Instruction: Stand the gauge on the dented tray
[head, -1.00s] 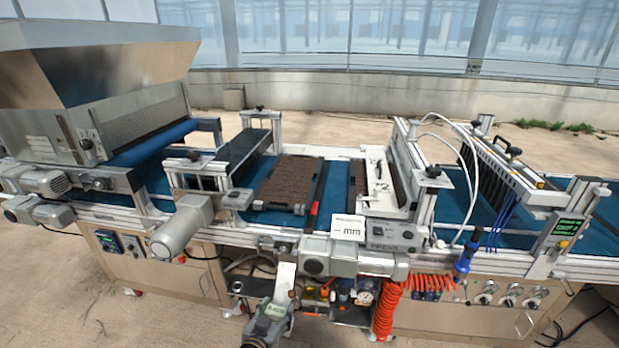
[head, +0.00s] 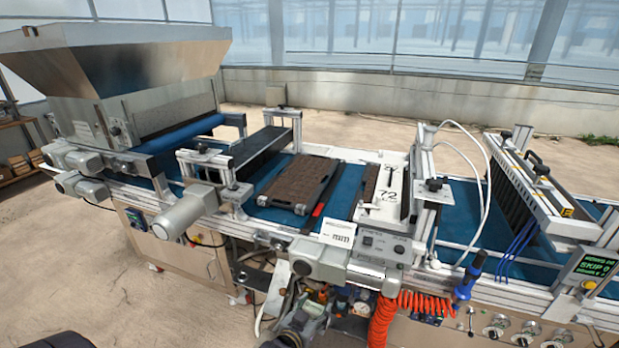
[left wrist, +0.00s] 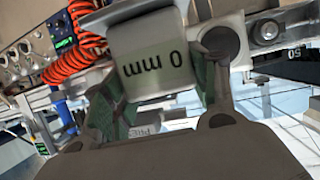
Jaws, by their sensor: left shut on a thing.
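The gauge is a pale plate (head: 338,233) marked "mm" in the head view, near the front rail. In the left wrist view the gauge (left wrist: 155,50) shows upside down and reads "0 mm". My left gripper (left wrist: 155,85) is shut on it, a finger at each side. In the head view the gripper's fingers are hard to make out among the machine parts. A dark tray of brown soil (head: 293,182) lies on the blue belt, left of and beyond the gauge. I cannot make out a dent. My right gripper is not in view.
A grey cross frame (head: 262,150) stands left of the first tray. A control box (head: 380,246) and orange coiled hose (head: 385,318) are at the front.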

